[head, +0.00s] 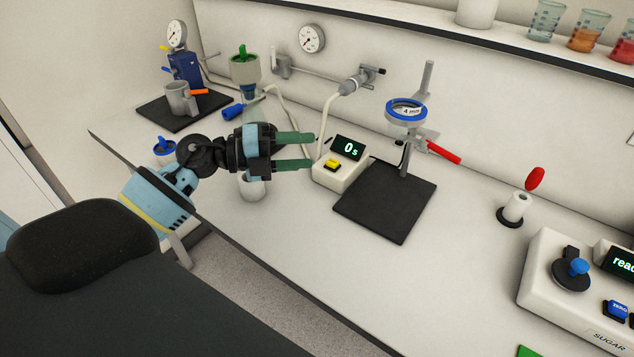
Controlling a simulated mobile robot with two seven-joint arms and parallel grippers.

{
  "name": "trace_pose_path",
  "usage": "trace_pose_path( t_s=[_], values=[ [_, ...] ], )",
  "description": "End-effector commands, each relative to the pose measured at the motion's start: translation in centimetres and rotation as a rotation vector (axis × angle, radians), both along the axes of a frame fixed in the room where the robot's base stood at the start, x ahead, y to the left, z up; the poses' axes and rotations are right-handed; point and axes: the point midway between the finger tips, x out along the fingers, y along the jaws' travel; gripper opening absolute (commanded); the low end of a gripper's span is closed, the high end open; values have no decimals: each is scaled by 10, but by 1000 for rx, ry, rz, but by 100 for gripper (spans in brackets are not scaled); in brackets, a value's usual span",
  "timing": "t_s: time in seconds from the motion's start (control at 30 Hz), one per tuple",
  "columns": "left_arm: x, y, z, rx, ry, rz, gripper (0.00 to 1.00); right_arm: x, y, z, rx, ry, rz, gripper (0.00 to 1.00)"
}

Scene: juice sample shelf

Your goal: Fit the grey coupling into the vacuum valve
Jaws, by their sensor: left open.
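The wall pipe ends in the grey vacuum valve (370,74) with a dark handle, at the upper middle of the head view. A grey coupling (349,86) on the end of a pale hose (326,118) sits right at the valve; I cannot tell whether it is fully seated. My left gripper (311,150) is open, its two green fingers apart and pointing right, with nothing seen between them. It is below and left of the coupling, apart from it in the picture, near the timer box. My right gripper is not in view.
A timer box (341,172) reading 0 s is beside my left fingertips. A stand with a blue ring (405,112) and red-handled clamp is right of it. A flask with a green-topped funnel (244,72) is behind my gripper. The bench front-centre is clear.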

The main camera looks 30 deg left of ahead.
Motion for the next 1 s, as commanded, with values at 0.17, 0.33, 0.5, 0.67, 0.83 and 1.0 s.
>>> trace_pose_path(
  t_s=[0.17,0.33,0.5,0.67,0.83,1.0],
  values=[
    [-12,-26,-18,180,-64,-102,53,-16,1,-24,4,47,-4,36],
    [-22,-44,-25,340,-146,-183,53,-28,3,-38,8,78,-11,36],
    [-28,-52,-28,440,-202,-227,53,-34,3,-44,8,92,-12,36],
    [-30,-54,-28,466,-218,-239,53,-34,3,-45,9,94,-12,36],
    [-30,-54,-27,466,-218,-239,53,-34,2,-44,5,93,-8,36],
    [-30,-54,-27,464,-218,-238,53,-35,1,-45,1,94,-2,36]
  ],
)
